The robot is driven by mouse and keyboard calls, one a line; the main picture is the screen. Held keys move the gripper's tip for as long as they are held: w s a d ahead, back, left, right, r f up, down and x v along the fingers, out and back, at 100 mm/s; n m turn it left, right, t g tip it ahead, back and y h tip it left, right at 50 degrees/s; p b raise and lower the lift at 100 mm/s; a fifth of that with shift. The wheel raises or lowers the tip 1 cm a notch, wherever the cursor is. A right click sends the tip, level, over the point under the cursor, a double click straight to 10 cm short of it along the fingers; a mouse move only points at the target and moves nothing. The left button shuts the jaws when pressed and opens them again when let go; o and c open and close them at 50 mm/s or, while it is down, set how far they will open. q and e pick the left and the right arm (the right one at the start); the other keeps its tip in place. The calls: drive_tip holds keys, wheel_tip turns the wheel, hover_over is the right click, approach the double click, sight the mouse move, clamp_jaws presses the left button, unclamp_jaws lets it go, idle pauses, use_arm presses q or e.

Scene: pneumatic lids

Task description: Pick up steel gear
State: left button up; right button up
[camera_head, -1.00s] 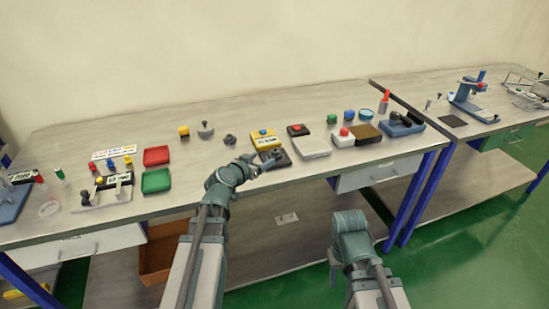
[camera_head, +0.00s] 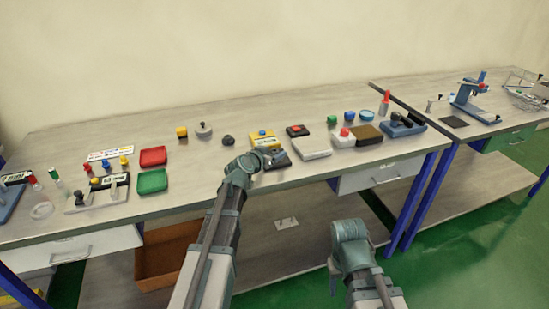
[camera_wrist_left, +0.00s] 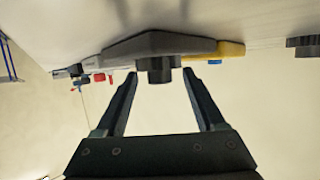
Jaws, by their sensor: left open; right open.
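A dark toothed gear (camera_wrist_left: 158,69) is on a dark grey base (camera_wrist_left: 125,47) in the left wrist view, where the scene appears upside down. My left gripper (camera_wrist_left: 160,80) is open, with one finger on each side of the gear and nothing clamped. In the head view my left gripper (camera_head: 266,161) is at the dark base (camera_head: 281,161) near the table's front edge and hides the gear there. A second dark gear-like piece (camera_head: 228,140) stands further left and back. I cannot tell which is steel. My right gripper (camera_head: 334,276) is open, low in front of the table, and partly hidden.
A yellow base (camera_head: 264,140) is just behind the dark base, and a white block (camera_head: 312,148) is to its right. Red (camera_head: 153,156) and green (camera_head: 152,181) trays stand to the left. The tabletop (camera_head: 195,180) between trays and left arm is clear.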

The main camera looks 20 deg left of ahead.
use_arm(q)
drive_tip(key=shift+s, duration=0.1)
clamp_jaws()
drive_tip(key=shift+r, duration=0.15)
use_arm(e)
drive_tip(key=shift+r, duration=0.15)
